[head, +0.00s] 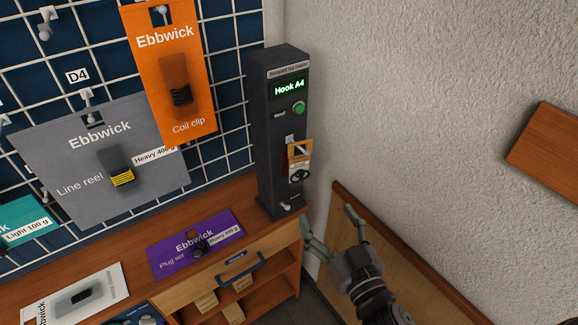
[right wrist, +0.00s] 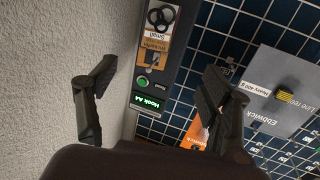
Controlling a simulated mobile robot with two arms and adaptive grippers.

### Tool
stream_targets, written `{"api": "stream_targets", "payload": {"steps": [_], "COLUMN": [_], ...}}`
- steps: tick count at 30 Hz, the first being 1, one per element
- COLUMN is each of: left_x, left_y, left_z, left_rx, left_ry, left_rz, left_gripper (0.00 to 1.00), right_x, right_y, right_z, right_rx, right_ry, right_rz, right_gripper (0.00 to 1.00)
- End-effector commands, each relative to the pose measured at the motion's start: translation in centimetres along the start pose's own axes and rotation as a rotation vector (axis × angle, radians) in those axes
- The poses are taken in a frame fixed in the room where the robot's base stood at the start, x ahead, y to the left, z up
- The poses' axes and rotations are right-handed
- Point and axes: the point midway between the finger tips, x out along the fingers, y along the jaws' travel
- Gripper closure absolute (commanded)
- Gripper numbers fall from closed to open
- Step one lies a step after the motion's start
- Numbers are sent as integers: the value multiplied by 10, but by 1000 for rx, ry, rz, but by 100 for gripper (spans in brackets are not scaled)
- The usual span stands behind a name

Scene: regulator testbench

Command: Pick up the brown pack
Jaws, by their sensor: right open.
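The brown pack (head: 300,160) is a small card, brown at the top with a pale lower part and black ring shapes. It hangs on the front of the dark reader post (head: 278,120), whose screen reads "Hook A4". It also shows in the right wrist view (right wrist: 157,38), upside down, with the word "Small". My right gripper (head: 332,228) is open and empty, below and right of the pack in the head view. In the right wrist view my right gripper (right wrist: 155,95) has its fingers wide apart, with the post between them in the picture. My left gripper is out of view.
An orange Coil clip pack (head: 200,70) and a grey Line reel pack (head: 60,150) hang on the grid wall left of the post. A purple Plug set pack (head: 170,262) lies on the wooden bench (head: 250,195).

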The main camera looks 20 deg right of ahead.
Motion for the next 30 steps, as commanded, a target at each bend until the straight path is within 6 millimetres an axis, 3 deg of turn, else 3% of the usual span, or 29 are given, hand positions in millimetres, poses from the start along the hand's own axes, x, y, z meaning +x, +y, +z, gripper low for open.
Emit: {"api": "stream_targets", "payload": {"steps": [5,18,30], "left_x": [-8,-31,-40], "left_y": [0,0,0], "left_z": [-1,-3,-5], "left_rx": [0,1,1], "left_ry": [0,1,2], "left_rz": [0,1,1], "left_gripper": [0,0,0], "right_x": [19,99,133], "right_y": [0,0,2], "right_z": [-8,-8,-4], "right_rx": [0,0,-1], "right_ry": [11,9,7], "right_rz": [-1,0,1], "right_gripper": [27,27,27]}}
